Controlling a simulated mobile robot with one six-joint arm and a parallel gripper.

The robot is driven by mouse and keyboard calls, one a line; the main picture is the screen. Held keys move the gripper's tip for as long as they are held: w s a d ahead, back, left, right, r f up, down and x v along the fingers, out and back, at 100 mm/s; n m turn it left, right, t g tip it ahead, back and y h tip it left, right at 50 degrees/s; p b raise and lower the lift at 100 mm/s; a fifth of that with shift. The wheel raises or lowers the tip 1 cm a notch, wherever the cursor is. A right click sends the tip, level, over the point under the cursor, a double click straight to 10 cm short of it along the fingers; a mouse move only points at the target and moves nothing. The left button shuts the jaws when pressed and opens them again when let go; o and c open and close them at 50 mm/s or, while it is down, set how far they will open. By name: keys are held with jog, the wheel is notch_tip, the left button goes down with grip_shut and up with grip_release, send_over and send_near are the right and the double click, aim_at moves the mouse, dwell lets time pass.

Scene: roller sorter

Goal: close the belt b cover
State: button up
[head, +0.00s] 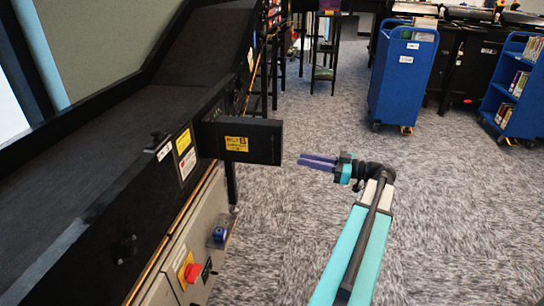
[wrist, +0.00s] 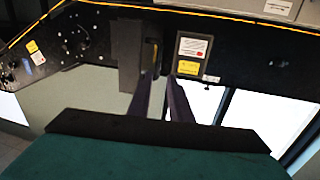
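The belt b cover (head: 215,137) is a black panel with a yellow label reading "B". In the head view it stands out from the side of the black conveyor (head: 140,185), swung open toward the aisle. My gripper (head: 302,160) has purple fingers and is to the right of the cover's outer end, apart from it. In the wrist view the fingers of my gripper (wrist: 158,78) are parted with nothing between them. A dark grey upright panel (wrist: 130,55), seemingly the cover, stands just left of the fingertips there.
Below the conveyor is a grey control box with a red button (head: 192,272) and a blue knob (head: 219,235). Blue book carts (head: 402,75) stand at the back right. The carpet (head: 460,200) around my arm is clear.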

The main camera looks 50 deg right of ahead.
aim_at(272, 159)
jog(key=shift+s+d+r, duration=0.15)
jog(key=shift+r, duration=0.1)
jog(key=b+x, duration=0.2)
jog(key=x, duration=1.1)
jog(key=shift+w, duration=0.35)
